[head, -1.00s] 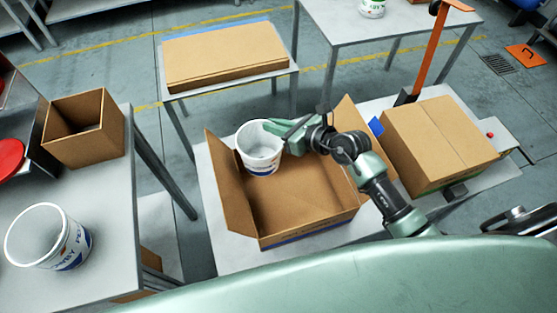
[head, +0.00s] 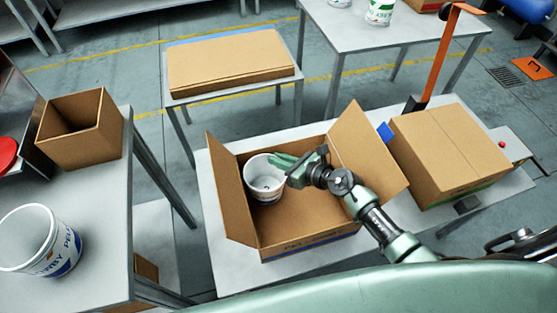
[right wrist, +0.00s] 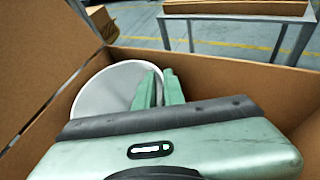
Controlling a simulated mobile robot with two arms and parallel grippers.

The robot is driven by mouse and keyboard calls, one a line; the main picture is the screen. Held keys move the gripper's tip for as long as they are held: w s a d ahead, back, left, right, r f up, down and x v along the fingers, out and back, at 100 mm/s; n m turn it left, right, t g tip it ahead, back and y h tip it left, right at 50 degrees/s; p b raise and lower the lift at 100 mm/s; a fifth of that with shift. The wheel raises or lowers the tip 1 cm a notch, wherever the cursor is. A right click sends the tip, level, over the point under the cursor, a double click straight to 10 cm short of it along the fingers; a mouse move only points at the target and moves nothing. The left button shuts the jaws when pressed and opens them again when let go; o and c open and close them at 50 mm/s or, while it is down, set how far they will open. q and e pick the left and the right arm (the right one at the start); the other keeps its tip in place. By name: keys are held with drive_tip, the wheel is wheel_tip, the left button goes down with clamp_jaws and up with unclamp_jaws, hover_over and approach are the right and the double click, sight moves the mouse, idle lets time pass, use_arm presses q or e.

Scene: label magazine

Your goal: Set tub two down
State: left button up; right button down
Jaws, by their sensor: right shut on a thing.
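A white tub (head: 263,186) is inside the open cardboard box (head: 300,222), toward its far left corner. My right gripper (head: 281,163) is shut on the tub's right rim. In the right wrist view the gripper's green fingers (right wrist: 158,92) pinch the rim of the tub (right wrist: 105,92), with box walls around them. The tub looks upright and low in the box. I cannot tell whether its base touches the box floor. A second white tub (head: 40,240) with blue print stands on the left table. My left gripper is not in view.
A small open box (head: 82,130) stands on the left table (head: 110,215). A closed carton (head: 450,150) sits right of the open box, by an orange post (head: 440,55). Flat cardboard (head: 228,62) lies on the table behind. The box's right half is empty.

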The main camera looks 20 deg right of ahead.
drive_tip(key=shift+f, duration=0.1)
drive_tip(key=c, duration=1.8)
unclamp_jaws()
drive_tip(key=shift+s+d+r, duration=0.15)
drive_tip(key=shift+s+r, duration=0.05)
drive_tip(key=v, duration=1.1)
drive_tip(key=shift+s+d+r, duration=0.15)
drive_tip(key=shift+s, duration=0.1)
